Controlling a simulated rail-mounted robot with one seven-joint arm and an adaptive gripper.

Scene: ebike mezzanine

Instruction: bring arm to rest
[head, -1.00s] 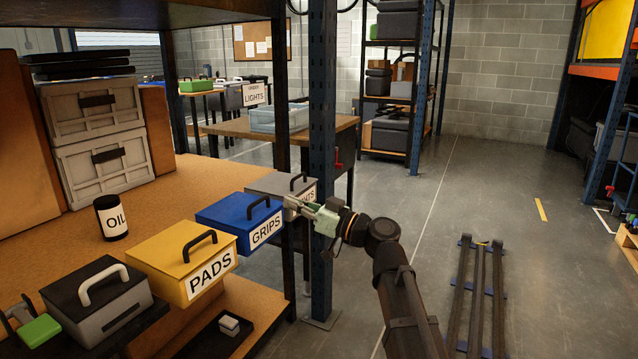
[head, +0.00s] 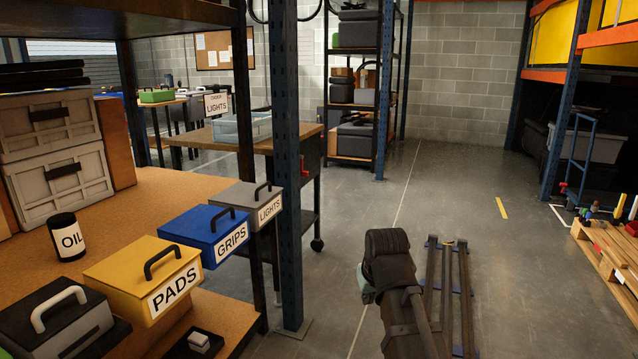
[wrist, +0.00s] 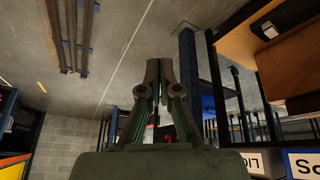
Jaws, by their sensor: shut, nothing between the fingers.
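My gripper shows in the wrist view (wrist: 158,72) with its two fingers together and nothing between them. In the head view most of it is hidden behind my own arm; only a pale green bit shows at the arm's left side. The arm is bent back over the open floor (head: 480,200), to the right of the blue rack post (head: 287,170). My gripper is apart from the boxes and touches nothing that I can see.
On the shelf at left are the yellow PADS box (head: 120,272), blue GRIPS box (head: 205,235), grey LIGHTS box (head: 247,207) and black OIL can (head: 66,237). Dark floor rails (head: 462,290) lie beside my arm. A wooden pallet (head: 610,262) stands at right. The aisle ahead is clear.

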